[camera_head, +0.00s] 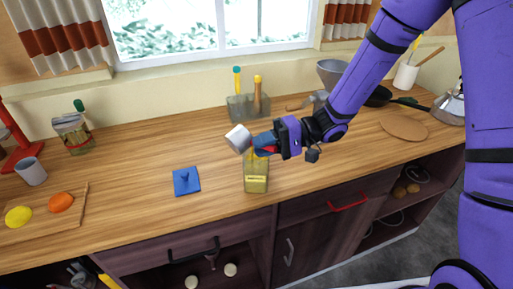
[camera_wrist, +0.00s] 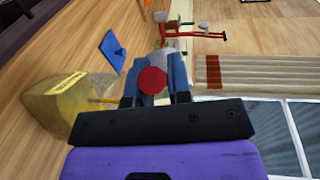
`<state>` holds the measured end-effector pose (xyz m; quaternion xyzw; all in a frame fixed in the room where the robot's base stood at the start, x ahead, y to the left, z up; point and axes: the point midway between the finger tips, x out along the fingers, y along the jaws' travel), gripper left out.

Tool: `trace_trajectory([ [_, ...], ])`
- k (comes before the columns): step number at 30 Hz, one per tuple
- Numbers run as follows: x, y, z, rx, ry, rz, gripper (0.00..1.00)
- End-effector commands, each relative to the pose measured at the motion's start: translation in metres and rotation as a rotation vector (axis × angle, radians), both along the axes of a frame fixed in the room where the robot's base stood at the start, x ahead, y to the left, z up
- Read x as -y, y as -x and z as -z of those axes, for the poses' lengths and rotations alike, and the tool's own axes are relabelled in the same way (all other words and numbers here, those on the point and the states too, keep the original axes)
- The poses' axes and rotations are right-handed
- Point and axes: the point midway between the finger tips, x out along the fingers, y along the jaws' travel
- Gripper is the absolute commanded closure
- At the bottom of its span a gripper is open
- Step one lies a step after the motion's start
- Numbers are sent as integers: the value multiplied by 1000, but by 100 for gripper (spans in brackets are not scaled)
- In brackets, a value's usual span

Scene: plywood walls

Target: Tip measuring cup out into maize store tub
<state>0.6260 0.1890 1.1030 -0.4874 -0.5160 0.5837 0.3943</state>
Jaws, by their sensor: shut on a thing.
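The measuring cup (camera_head: 238,138) is pale grey and tilted, held above the counter just over and left of the tub's back. My gripper (camera_head: 264,142) is shut on its handle, whose round red end (camera_wrist: 152,80) shows between the fingers in the wrist view. The maize store tub (camera_head: 256,181) is a yellowish see-through box with a label, standing near the counter's front edge. It also shows at the left of the wrist view (camera_wrist: 48,110). A thin yellow strip shows between tub and gripper; I cannot tell what it is. The cup's contents are hidden.
A blue lid with a knob (camera_head: 186,181) lies left of the tub. Behind stands a clear holder (camera_head: 240,108) with utensils. A board (camera_head: 68,226) with fruit and a grey mug (camera_head: 31,172) are at left; a pan (camera_head: 378,97) is at right.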

Motion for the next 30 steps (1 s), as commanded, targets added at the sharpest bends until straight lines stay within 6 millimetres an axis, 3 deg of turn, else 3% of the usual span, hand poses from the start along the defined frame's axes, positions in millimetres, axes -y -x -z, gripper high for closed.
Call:
trace_trajectory([
  [30,8,-6,1,-67,-92,1,100],
])
